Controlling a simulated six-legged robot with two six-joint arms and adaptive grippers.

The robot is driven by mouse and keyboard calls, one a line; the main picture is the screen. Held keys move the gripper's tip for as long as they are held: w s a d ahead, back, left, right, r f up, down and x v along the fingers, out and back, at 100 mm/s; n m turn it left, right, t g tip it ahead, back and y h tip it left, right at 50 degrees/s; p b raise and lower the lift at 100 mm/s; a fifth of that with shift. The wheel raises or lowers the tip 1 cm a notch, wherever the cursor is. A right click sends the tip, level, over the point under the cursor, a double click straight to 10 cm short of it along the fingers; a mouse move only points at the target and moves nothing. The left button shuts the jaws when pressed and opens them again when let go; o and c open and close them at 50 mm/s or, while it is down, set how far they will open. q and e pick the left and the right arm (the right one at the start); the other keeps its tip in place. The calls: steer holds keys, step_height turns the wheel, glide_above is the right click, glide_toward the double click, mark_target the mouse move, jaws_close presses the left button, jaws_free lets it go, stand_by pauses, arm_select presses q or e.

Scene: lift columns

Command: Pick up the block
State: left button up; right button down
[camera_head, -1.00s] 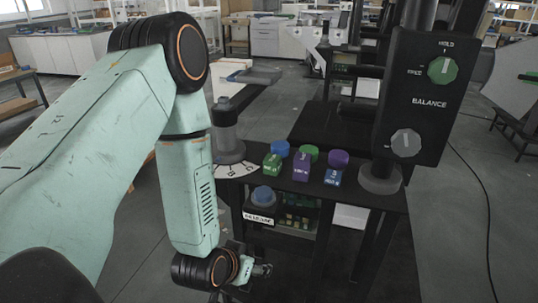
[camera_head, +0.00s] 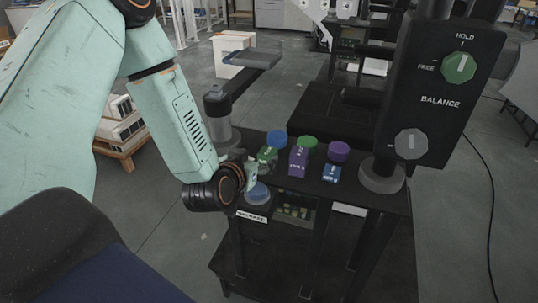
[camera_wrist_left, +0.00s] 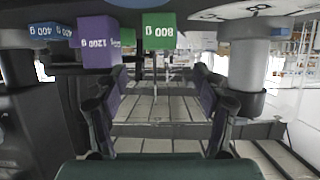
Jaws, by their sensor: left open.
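Three labelled blocks stand in a row on a dark bench top. The green 800 g block (camera_head: 267,154) is on the left, the purple 1200 g block (camera_head: 298,163) in the middle and the blue 400 g block (camera_head: 331,173) on the right. My left gripper (camera_head: 252,172) is in front of the green block, apart from the purple and blue ones. In the left wrist view, the gripper (camera_wrist_left: 158,85) is open with nothing between its fingers. The green block (camera_wrist_left: 158,32), purple block (camera_wrist_left: 97,42) and blue block (camera_wrist_left: 48,32) show along the top. My right gripper is out of view.
Blue (camera_head: 277,138), green (camera_head: 308,142) and purple (camera_head: 338,151) round pieces stand behind the blocks. A grey cylinder post (camera_head: 217,113) is at left. A BALANCE panel (camera_head: 440,90) rises at right. A blue button (camera_head: 258,193) sits below the gripper.

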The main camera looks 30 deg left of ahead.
mark_target(266, 154)
arm_select(q)
steer(key=shift+w+a+f, duration=0.35)
steer(key=shift+w, duration=0.05)
steer(key=shift+w+f, duration=0.2)
steer(key=shift+w, duration=0.1)
steer(key=x, duration=0.4)
steer(key=shift+w+d+f+b, duration=0.1)
steer(key=shift+w+d+b, duration=0.05)
steer(key=shift+d+b, duration=0.25)
steer(key=shift+w+a+f, duration=0.2)
steer(key=shift+w+a, duration=0.05)
steer(key=shift+a, duration=0.2)
steer(key=shift+d+r, duration=0.1)
steer(key=shift+d, duration=0.25)
steer(key=shift+c, duration=1.4)
steer(key=shift+a, duration=0.3)
steer(key=c, duration=0.6)
steer(key=shift+d, duration=0.2)
steer(key=c, duration=0.4)
steer(key=shift+a, duration=0.1)
jaws_close()
